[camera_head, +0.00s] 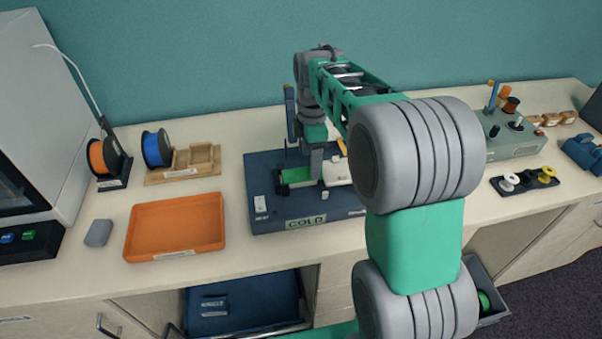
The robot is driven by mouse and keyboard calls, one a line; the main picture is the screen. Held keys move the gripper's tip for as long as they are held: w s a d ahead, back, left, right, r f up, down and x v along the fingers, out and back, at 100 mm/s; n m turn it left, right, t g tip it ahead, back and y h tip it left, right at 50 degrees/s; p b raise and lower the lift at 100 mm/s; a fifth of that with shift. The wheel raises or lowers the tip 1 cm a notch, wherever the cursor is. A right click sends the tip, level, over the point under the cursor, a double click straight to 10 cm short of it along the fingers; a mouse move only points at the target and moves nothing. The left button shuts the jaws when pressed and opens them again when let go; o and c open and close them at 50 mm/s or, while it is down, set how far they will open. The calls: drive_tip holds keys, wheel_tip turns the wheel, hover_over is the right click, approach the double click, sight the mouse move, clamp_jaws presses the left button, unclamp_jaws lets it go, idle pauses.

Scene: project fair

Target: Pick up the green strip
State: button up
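The green strip (293,175) lies at the middle of a dark blue machine base (275,215) with a "COLD" label on its front. Only part of the strip shows, and its right end is hidden behind my gripper. My gripper (315,170) points down over the base, at the strip's right part. Its fingers are small and partly hidden, so I cannot tell whether they touch the strip or are open or shut.
An orange tray (140,250) and a grey block (98,233) are to the left. Orange (104,157) and blue (157,148) spools stand behind them. A control box (515,143) is at right. An open drawer (245,300) sticks out below the counter.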

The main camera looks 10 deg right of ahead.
sight(301, 174)
wheel_tip(301, 174, down, 3)
drive_tip(key=shift+r, duration=0.15)
drive_tip(key=c, duration=1.4)
